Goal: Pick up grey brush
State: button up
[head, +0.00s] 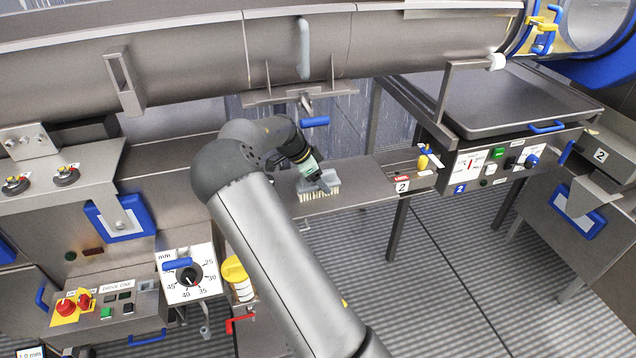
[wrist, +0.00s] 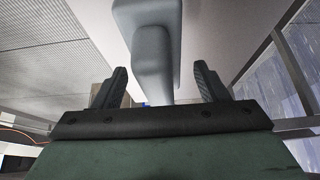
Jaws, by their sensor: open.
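The grey brush (head: 333,180) with cream bristles is on the narrow metal shelf (head: 350,172) in the middle of the head view. Its bristles show at the shelf's front edge. My gripper (head: 322,184) is right at the brush and hides part of it. In the wrist view the brush's grey handle (wrist: 154,60) runs down between the fingers of my gripper (wrist: 160,84). The fingers are open, with a gap visible on each side of the handle. The handle's lower end is hidden behind the gripper body.
A large metal drum (head: 400,45) runs above the shelf, with a blue handle (head: 315,121) below it. A yellow-lidded container (head: 236,275) stands lower left.

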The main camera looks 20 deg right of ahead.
jog(key=shift+d+f, duration=0.2)
jog(key=shift+f, duration=0.1)
jog(key=shift+f+b, duration=0.25)
jog(key=shift+b, duration=0.1)
dwell(0.5)
jog(key=c, duration=1.1)
